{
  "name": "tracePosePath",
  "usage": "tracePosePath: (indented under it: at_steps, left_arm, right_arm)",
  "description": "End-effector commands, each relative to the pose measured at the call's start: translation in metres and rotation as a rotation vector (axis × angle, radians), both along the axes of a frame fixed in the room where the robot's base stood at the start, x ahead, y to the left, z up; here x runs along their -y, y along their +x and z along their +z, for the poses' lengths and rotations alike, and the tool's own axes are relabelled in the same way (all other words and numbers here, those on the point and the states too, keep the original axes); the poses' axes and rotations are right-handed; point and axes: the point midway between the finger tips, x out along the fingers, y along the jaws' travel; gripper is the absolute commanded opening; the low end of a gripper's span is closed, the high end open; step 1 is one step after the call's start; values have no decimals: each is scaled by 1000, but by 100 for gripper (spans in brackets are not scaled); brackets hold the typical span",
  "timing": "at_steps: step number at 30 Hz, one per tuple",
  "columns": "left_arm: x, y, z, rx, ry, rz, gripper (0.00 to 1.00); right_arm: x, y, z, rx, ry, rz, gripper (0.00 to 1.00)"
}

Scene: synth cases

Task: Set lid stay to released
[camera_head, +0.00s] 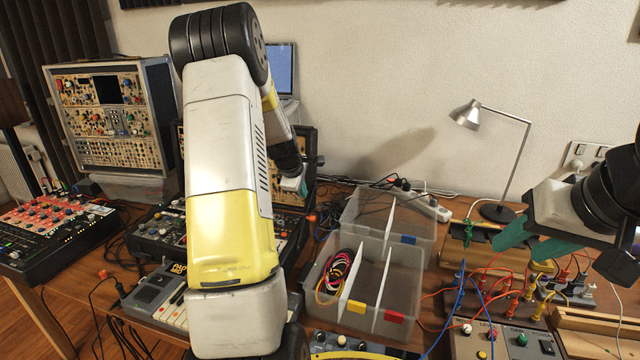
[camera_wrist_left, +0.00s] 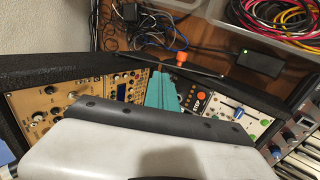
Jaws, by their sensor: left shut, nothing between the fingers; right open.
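A black case (camera_wrist_left: 65,62) with gold synth modules stands open below my left wrist. A thin dark bar (camera_wrist_left: 202,67) beside its modules looks like the lid stay; its setting cannot be made out. My left gripper (camera_head: 301,186) is at the case's right side, largely hidden behind my own arm in the head view. Its teal fingers (camera_wrist_left: 164,90) are shut and empty, pointing at the modules near the bar. Whether they touch anything cannot be told. My right gripper (camera_head: 530,242) is open and empty above the right side of the bench.
Clear plastic bins (camera_head: 372,290) with cables stand right of the case. A desk lamp (camera_head: 497,165) and patch boxes with cables are on the right. An orange knob or plug (camera_wrist_left: 181,57) sits near the bar. Synth gear crowds the left.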

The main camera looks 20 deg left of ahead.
Motion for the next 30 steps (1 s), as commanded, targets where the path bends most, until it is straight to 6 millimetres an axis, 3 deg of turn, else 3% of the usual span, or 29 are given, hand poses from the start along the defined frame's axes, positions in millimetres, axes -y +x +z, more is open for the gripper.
tracePosePath:
  at_steps: [6,12,30]
  left_arm:
    - [-1,24,-39,-3,-2,-1,0]
    - [-2,37,-57,-1,-1,-1,0]
    - [-2,46,-68,-43,-2,-2,0]
  right_arm:
    - [0,0,0,0,0,0,44]
    - [0,0,0,0,0,0,44]
    - [0,0,0,0,0,0,44]
